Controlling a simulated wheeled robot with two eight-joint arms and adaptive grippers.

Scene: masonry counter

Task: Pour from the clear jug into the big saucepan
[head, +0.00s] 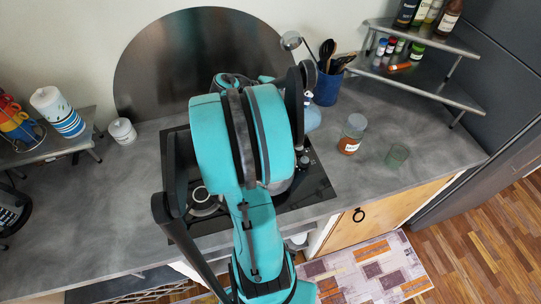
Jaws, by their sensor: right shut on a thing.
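My right arm's large teal links cover most of the black cooktop (318,180). The dark end of my right gripper (308,76) shows only in part, beyond the arm, at the back right of the cooktop. It is shut on a pale bluish, see-through vessel, apparently the clear jug (313,118), of which only a sliver shows. The jug's tilt and contents cannot be told. A dark rounded edge, possibly the big saucepan (284,187), shows beside the arm; the rest is hidden. My left gripper does not show.
A labelled jar (351,135) and a greenish glass (397,155) stand right of the cooktop. A blue utensil pot (327,88) stands behind. A tiered shelf (425,85) holds bottles. A white canister (122,131) stands left.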

